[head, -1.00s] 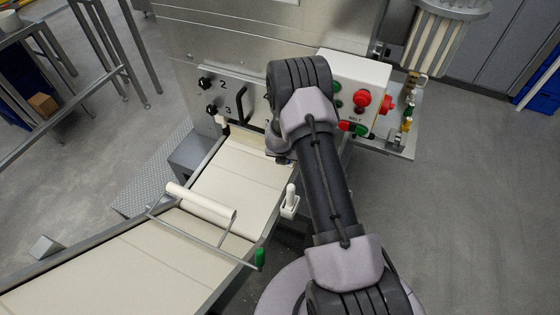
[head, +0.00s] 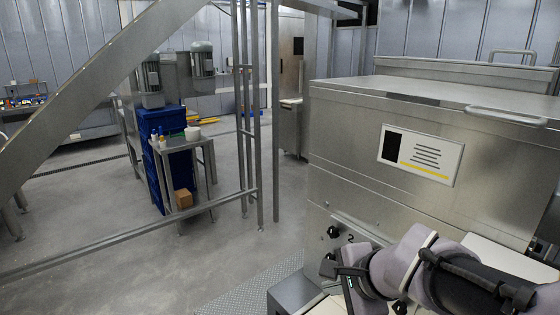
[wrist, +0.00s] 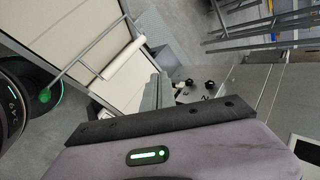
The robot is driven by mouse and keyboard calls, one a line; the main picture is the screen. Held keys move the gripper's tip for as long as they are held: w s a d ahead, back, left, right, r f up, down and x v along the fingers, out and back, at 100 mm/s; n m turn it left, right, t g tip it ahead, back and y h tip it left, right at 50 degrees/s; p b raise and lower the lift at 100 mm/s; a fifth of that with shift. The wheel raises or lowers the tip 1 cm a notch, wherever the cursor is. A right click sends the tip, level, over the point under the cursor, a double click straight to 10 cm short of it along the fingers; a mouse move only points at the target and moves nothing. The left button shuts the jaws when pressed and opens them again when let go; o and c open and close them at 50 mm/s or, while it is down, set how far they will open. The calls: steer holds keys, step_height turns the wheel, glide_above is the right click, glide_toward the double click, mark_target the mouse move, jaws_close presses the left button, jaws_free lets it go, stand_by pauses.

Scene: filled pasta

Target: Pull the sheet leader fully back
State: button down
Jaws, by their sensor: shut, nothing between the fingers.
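My gripper (head: 346,284) is at the lower right of the head view, low beside the steel machine. In the wrist view its dark edge (wrist: 150,122) crosses the picture, with nothing held. The pale sheet or belt (wrist: 60,35) runs across the upper left of the wrist view, apart from my gripper. I cannot pick out the sheet leader for certain. Most of the belt is out of the head view.
The steel machine (head: 345,110) fills the right of the head view. Its numbered black knobs (wrist: 190,83) face my gripper. A railing (head: 120,240) crosses the left. Behind it stand a small table (head: 188,142) and a blue crate (head: 158,180). Grey floor is open at left.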

steer(key=s+f+n+g+h+b, duration=0.1)
steer(key=s+f+n, duration=0.1)
steer(key=s+n, duration=0.9)
steer(key=s, duration=0.6)
steer(key=shift+s+a+b, duration=0.15)
steer(key=shift+s+b, duration=0.15)
steer(key=shift+s, duration=0.1)
